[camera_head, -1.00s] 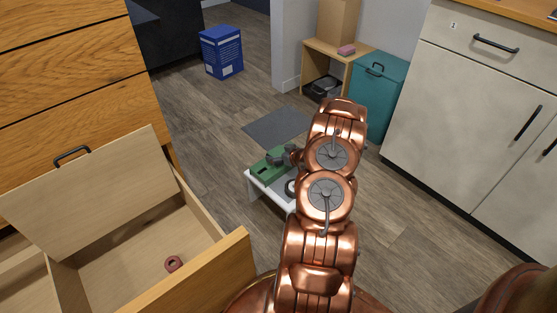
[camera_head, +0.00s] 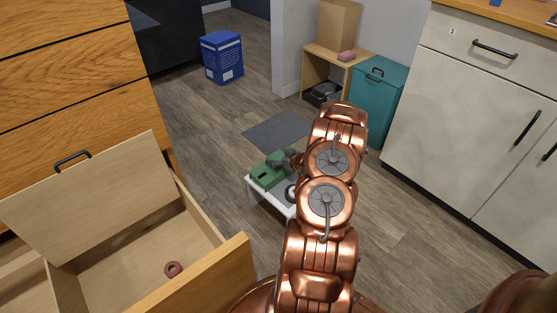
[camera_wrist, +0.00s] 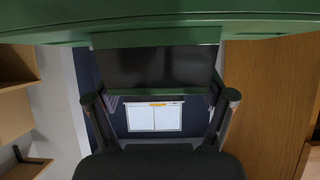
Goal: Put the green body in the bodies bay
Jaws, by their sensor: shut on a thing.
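The green body (camera_head: 266,174) is a blocky green piece with a dark slot, seen at the low white stand (camera_head: 251,193) in the head view. My gripper (camera_head: 287,160) is shut on it from the right side, partly hidden behind my copper arm. In the wrist view the green body (camera_wrist: 160,24) spans the top, with my gripper's two dark fingers (camera_wrist: 160,98) below it. I cannot tell whether the body touches the stand. An open wooden drawer (camera_head: 207,290) with divided bays is at lower left; no bay label is readable.
A small dark red ring (camera_head: 173,269) lies in the drawer's larger bay. A grey mat (camera_head: 277,132), blue box (camera_head: 222,57) and teal bin (camera_head: 374,98) stand beyond. Floor is clear to the right.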

